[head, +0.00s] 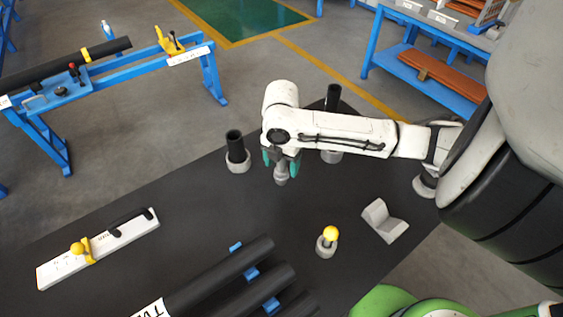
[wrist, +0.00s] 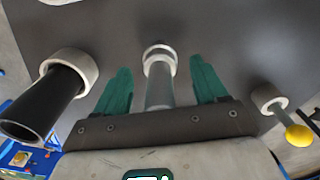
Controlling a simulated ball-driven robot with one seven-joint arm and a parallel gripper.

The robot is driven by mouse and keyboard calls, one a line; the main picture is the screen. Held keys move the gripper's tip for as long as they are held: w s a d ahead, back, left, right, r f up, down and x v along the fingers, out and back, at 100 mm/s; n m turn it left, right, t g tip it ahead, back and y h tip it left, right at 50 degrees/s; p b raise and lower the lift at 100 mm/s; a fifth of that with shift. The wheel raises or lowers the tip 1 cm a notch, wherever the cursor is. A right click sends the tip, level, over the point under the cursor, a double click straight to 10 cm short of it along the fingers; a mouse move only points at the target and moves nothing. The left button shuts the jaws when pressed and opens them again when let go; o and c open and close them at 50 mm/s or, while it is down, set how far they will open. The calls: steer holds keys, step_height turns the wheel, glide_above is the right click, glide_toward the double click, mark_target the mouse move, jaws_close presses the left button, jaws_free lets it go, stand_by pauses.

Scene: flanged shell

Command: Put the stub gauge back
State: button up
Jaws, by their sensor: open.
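A short grey stepped cylinder, which looks like the stub gauge (wrist: 158,85), shows between my fingers in the wrist view. Its far end has a paler collar. In the head view its lower end (head: 281,176) shows just below my gripper (head: 281,162), over the black table. My gripper (wrist: 160,90) has its two teal fingers apart, one on each side of the cylinder, with gaps on both sides. I cannot tell whether the cylinder's lower end touches the table.
A black tube (head: 235,147) stands in a grey ring left of my gripper; another (head: 333,98) stands behind. A yellow-topped pin (head: 330,235), a grey V-block (head: 384,221), black tubes (head: 225,275) and a white board (head: 100,249) are on the table (head: 200,215).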

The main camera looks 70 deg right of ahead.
step_height(320, 180, up, 12)
steer(key=shift+r, duration=0.2)
stand_by(0.4)
